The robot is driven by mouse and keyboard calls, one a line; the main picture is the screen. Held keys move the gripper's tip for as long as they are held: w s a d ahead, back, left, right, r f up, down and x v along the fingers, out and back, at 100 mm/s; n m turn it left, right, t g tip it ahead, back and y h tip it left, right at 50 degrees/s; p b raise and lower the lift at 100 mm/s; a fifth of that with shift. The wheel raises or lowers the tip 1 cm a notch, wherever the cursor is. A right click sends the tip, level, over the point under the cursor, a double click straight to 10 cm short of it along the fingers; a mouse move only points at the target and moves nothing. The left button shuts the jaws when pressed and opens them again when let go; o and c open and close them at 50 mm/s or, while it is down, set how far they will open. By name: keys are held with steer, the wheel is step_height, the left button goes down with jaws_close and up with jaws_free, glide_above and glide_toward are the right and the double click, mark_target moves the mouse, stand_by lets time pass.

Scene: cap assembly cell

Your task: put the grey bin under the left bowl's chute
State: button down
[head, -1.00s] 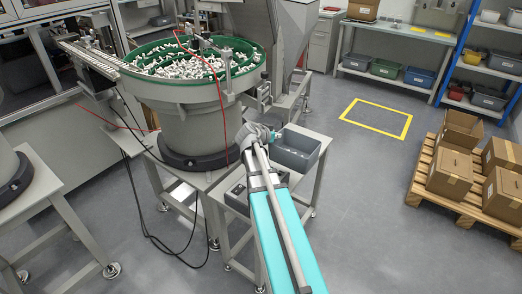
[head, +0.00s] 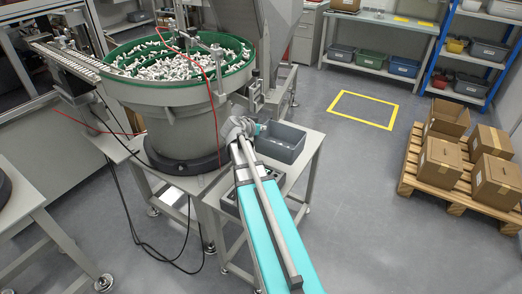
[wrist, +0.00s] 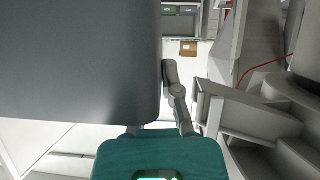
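The grey bin (head: 281,147) is an open, empty-looking box at the right of the middle feeder bowl (head: 180,65), over a small grey table. My gripper (head: 250,128) is at its left side. In the wrist view the bin (wrist: 80,60) fills the upper left as a dark grey surface. One finger of my gripper (wrist: 172,95) lies along its edge; the other finger is hidden. The gripper looks shut on the bin's wall. At the far left edge, only part of another feeder's base (head: 5,188) shows; its bowl and chute are out of view.
The table (head: 313,160) under the bin stands beside the middle feeder's stand. A pallet (head: 455,196) with cardboard boxes is at the right. A yellow floor square (head: 362,110) is empty. Cables hang in front of the middle stand. Open floor lies right of the table.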

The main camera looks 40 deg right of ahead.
steer(key=w+d+f+b, duration=0.3)
steer(key=w+f+b, duration=0.6)
steer(key=w, duration=0.3)
steer(key=shift+w+d, duration=0.2)
steer(key=shift+w, duration=0.1)
steer(key=shift+w+d+f+b, duration=0.1)
steer(key=shift+w+f+b, duration=0.1)
steer(key=shift+f+b, duration=0.8)
steer(key=shift+w+f+b, duration=0.2)
steer(key=shift+f+b, duration=0.75)
steer(key=shift+f, duration=0.2)
steer(key=c, duration=0.8)
jaws_free()
